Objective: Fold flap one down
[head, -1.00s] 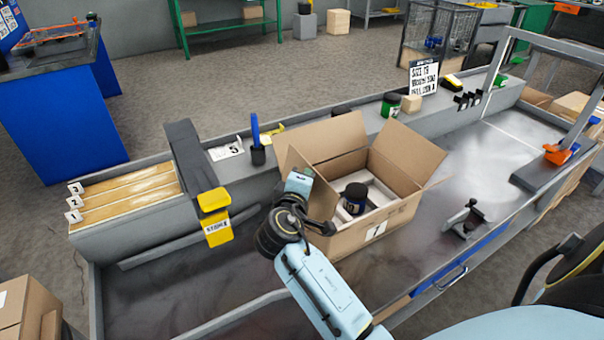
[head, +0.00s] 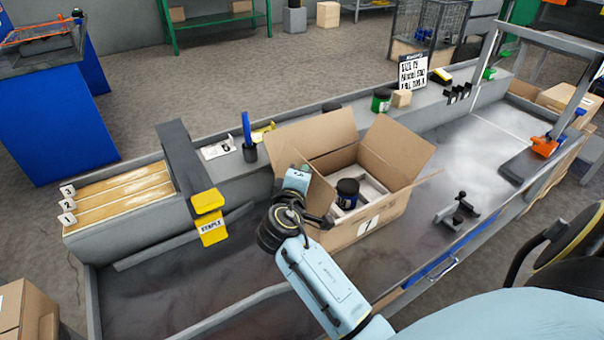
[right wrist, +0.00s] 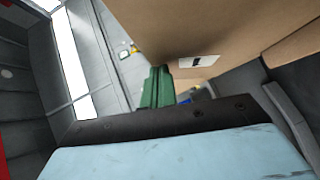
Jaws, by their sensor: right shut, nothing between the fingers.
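An open cardboard box (head: 350,238) stands on the bench with a white label on its near side. Its flaps stand up or lean outward: a back flap (head: 312,138), a right flap (head: 400,150) and a left flap (head: 318,192). I cannot tell which is flap one. A dark jar (head: 347,193) stands inside. My right gripper (head: 297,180) is by the box's left flap; touching or apart is unclear. In the right wrist view its green fingers (right wrist: 158,87) are together and empty, below the box (right wrist: 235,35). My left gripper is out of view.
A yellow staple holder (head: 208,215) on a grey post stands left of the box. A dark clamp-like fixture (head: 457,208) is to its right. A green-labelled jar (head: 381,100) and a sign (head: 412,72) stand on the back ledge. The bench front left is clear.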

